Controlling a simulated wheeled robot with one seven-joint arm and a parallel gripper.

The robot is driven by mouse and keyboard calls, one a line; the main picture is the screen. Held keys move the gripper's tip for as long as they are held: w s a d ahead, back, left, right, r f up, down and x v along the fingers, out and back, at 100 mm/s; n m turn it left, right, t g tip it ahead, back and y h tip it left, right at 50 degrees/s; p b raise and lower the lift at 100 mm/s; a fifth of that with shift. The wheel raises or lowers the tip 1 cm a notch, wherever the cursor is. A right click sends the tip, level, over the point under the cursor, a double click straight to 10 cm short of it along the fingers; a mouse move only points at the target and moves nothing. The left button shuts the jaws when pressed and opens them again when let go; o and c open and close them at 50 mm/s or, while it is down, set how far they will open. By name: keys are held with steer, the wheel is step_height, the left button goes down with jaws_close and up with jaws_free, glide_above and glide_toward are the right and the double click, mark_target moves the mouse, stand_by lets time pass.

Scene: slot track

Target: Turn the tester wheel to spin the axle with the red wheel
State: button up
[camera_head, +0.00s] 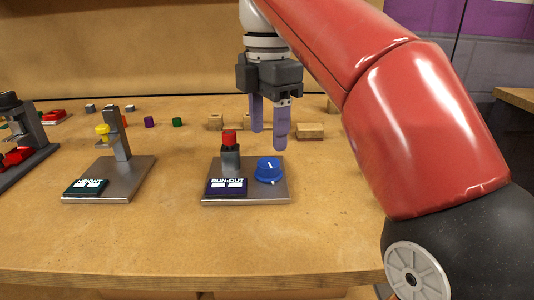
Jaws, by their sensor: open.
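The run-out tester (245,195) is a grey metal plate on the wooden table with a dark "RUN-OUT" display (227,187) at its front left. A blue tester wheel (269,170) with a white mark sits on the right of the plate. A red wheel (229,136) sits on top of a dark post at the back left of the plate; its axle cannot be made out. My gripper (269,140) points down with its two purple fingers apart and empty. In the picture it is above the blue wheel and right of the red wheel.
A "HEIGHT" tester (125,190) with a yellow piece stands to the left. Another dark device (35,150) with red parts is at the far left. Wooden blocks (310,131) and small coloured cylinders (177,122) lie behind. The table front is clear.

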mark_target(268, 163)
step_height(268, 163, down, 6)
steer(key=shift+f+b, duration=0.2)
steer(key=shift+b, duration=0.8)
steer(key=c, duration=1)
